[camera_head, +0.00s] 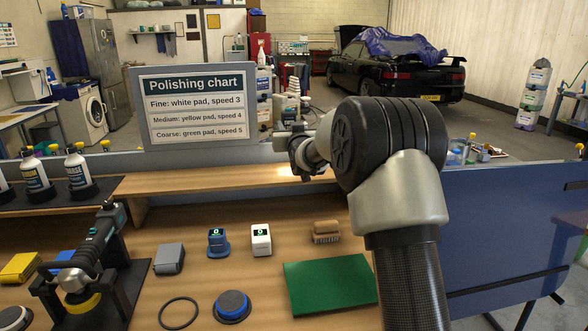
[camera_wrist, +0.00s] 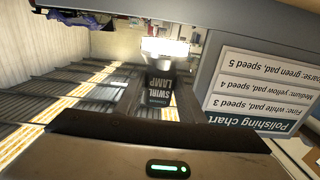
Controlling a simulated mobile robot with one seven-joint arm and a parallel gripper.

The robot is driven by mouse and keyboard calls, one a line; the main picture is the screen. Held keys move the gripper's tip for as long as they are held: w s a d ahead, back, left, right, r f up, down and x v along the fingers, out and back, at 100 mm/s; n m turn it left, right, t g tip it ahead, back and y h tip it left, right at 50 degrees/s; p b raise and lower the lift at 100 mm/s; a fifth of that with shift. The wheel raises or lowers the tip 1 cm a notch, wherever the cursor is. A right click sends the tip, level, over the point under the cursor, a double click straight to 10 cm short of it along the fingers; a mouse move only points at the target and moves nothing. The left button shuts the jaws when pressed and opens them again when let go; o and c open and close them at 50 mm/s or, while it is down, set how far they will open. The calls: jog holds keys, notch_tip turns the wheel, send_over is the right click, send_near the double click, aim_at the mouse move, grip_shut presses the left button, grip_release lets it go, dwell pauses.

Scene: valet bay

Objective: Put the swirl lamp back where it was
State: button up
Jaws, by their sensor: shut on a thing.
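The swirl lamp (camera_wrist: 158,90) is a dark block with white lettering and a bright, lit head, seen in the wrist view. My gripper (camera_head: 297,150) is shut on its dark body and holds it over the raised wooden shelf (camera_head: 220,181) at the back of the bench. In the head view the gripper and wrist hide most or all of the lamp. A bright patch of light falls on the shelf just below the gripper. I cannot tell whether the lamp touches the shelf.
The polishing chart (camera_head: 197,107) stands left of my gripper. Bottles (camera_head: 77,172) stand in a dark rack at left. A polisher (camera_head: 85,255), a blue-rimmed pad (camera_head: 232,306), two small display units (camera_head: 261,240), a brush (camera_head: 326,232) and a green mat (camera_head: 330,286) occupy the lower bench.

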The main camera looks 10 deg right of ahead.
notch_tip(320, 180, down, 10)
jog(key=shift+r+b, duration=0.2)
jog(key=shift+b, duration=0.35)
jog(key=shift+f, duration=0.2)
jog(key=o, duration=1.1)
jog(key=shift+o, duration=0.2)
jog(key=shift+r, duration=0.1)
